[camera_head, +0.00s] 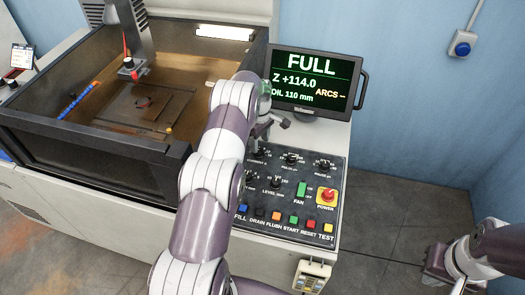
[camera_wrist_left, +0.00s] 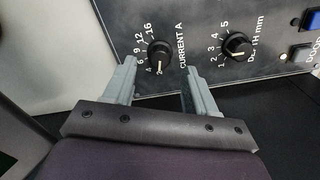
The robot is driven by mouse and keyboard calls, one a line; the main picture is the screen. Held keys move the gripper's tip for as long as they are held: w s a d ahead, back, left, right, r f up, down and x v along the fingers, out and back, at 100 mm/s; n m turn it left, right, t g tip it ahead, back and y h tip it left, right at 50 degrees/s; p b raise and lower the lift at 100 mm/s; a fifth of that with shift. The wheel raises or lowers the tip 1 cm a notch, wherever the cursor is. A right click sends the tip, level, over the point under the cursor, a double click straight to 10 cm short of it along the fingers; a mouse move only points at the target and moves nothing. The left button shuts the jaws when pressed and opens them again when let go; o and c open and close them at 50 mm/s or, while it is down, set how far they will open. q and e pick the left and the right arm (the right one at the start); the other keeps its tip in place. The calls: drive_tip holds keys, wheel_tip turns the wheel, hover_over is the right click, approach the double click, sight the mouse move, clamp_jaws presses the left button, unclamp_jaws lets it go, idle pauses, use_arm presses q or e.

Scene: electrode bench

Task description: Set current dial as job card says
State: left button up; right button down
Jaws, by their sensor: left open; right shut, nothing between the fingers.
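The current dial (camera_wrist_left: 158,54) is a black knob on the dark panel in the left wrist view. Its white mark points down in that picture, to the lowest figure, 2; the scale runs up to 16. My left gripper (camera_wrist_left: 157,78) is open, with its fingertips close to the dial, one on each side in the picture; I see no contact. In the head view my left gripper (camera_head: 270,122) is over the panel's upper left, where my arm hides part of it. My right gripper (camera_head: 438,262) is shut and empty at the lower right. I cannot read any job card.
The depth dial (camera_wrist_left: 238,46) sits close to my left gripper's right finger. The control panel (camera_head: 335,185) also carries other knobs, coloured buttons and a red power knob (camera_head: 327,195). A screen (camera_head: 312,80) reading FULL stands behind the panel. A glass-walled tank (camera_head: 100,150) is on the left.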

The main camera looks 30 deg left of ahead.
sight(259, 150)
use_arm(q)
drive_tip(key=f+p, duration=0.1)
drive_tip(key=f, duration=0.2)
drive_tip(key=shift+a+f, duration=0.15)
drive_tip(key=shift+a, duration=0.05)
drive_tip(key=shift+d+f, duration=0.1)
drive_tip(key=shift+f, duration=0.2)
use_arm(e)
wheel_tip(259, 150, up, 2)
drive_tip(key=shift+s+r, duration=0.1)
use_arm(q)
drive_tip(key=c, duration=1)
drive_tip(key=shift+c, duration=0.2)
use_arm(e)
drive_tip(key=shift+a, duration=0.1)
